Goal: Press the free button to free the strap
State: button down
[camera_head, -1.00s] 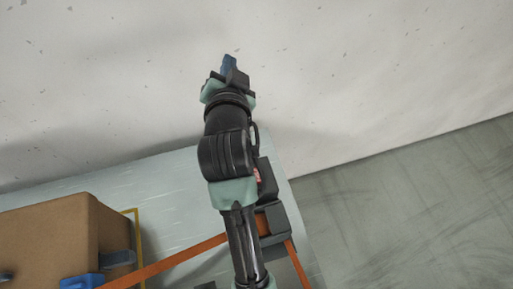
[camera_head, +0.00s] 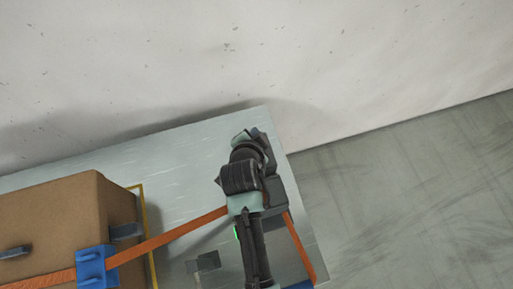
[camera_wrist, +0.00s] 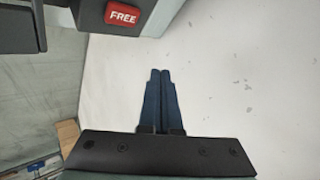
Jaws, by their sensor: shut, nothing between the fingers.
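The red FREE button (camera_wrist: 122,16) shows at the top of the wrist view, on a dark device (camera_wrist: 50,12). In the head view the dark device (camera_head: 277,207) stands on the table near its right end, partly behind my arm, and the button is hidden there. My gripper (camera_wrist: 160,72) is shut and empty, its two blue fingers side by side. In the wrist view its tips are below and right of the button, apart from it. The orange strap (camera_head: 180,234) runs from the cardboard box (camera_head: 65,220) to the device and down its right side (camera_head: 300,250).
A blue fitting (camera_head: 97,267) holds the strap at the box's edge. A small green light (camera_head: 237,232) shows beside my arm. The grey table (camera_head: 170,160) is clear behind the box, up to a pale wall (camera_head: 250,50). Bare floor (camera_head: 420,190) lies at right.

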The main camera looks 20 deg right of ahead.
jog(key=shift+f, duration=0.15)
notch_tip(320, 180, down, 8)
jog(key=b, duration=0.7)
jog(key=shift+f+b, duration=0.25)
jog(key=shift+b, duration=0.1)
dwell(1.3)
jog(key=shift+f+b, duration=0.3)
jog(key=shift+f, duration=0.1)
jog(key=shift+f+b, duration=0.45)
jog(key=shift+f, duration=0.15)
dwell(0.6)
dwell(0.4)
jog(key=shift+r+p, duration=0.9)
jog(key=shift+r, duration=0.1)
